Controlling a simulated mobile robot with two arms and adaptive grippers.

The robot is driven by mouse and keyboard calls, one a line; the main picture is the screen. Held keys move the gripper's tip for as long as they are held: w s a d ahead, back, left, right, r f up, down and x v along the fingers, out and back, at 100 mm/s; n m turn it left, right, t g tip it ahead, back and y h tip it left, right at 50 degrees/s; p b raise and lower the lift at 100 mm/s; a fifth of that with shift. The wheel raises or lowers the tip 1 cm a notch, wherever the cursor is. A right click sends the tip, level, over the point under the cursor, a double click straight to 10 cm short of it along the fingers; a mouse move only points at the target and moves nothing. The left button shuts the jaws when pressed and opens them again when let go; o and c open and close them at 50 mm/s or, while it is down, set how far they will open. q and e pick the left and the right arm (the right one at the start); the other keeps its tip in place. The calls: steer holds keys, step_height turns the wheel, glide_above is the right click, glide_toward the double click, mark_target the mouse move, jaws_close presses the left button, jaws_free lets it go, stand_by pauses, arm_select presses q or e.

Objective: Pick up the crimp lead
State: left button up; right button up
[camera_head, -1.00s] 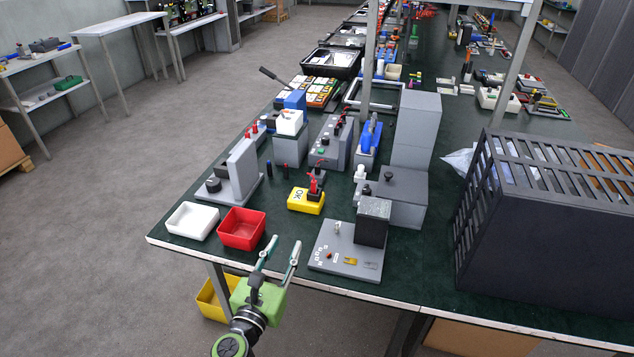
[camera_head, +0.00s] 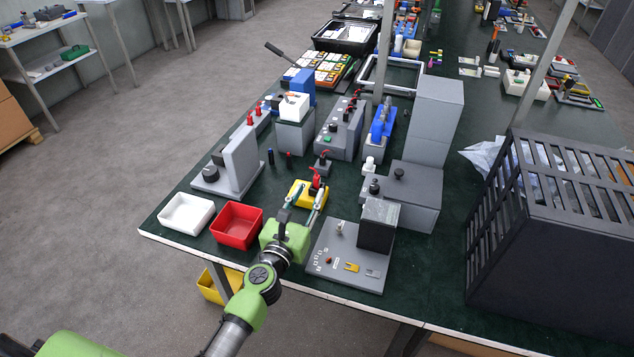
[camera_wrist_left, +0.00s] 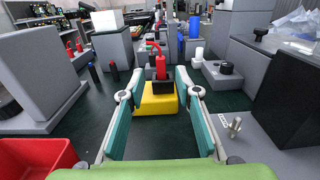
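A red lead with a curved red wire and a black lower part, likely the crimp lead (camera_head: 316,181), stands upright at the yellow block (camera_head: 297,189). In the left wrist view the red lead (camera_wrist_left: 161,66) is centred ahead, above the yellow block (camera_wrist_left: 158,106). My left gripper (camera_head: 309,196) is open, its two fingers pointing at the block. In the wrist view its fingertips (camera_wrist_left: 160,80) lie on either side of the red lead, with clear space between. I cannot tell how deep the lead sits between them. My right gripper is not in view.
A red bin (camera_head: 237,226) and a white bin (camera_head: 186,213) sit left of my gripper. A grey plate with a dark block (camera_head: 377,226) is close on the right. Grey fixtures (camera_head: 341,128) stand behind. A large black slatted housing (camera_head: 560,230) fills the right.

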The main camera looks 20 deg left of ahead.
mark_target(316, 182)
arm_select(q)
steer(key=shift+w, duration=0.95)
steer(key=w, duration=0.2)
steer(key=w+b, duration=0.1)
steer(key=w, duration=0.1)
steer(key=shift+w+d+f, duration=0.2)
steer(key=shift+w, duration=0.2)
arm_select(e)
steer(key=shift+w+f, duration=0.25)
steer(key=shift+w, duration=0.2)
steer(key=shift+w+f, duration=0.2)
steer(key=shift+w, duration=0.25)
arm_select(q)
steer(key=shift+r, duration=0.1)
steer(key=shift+c, duration=0.5)
jaws_close()
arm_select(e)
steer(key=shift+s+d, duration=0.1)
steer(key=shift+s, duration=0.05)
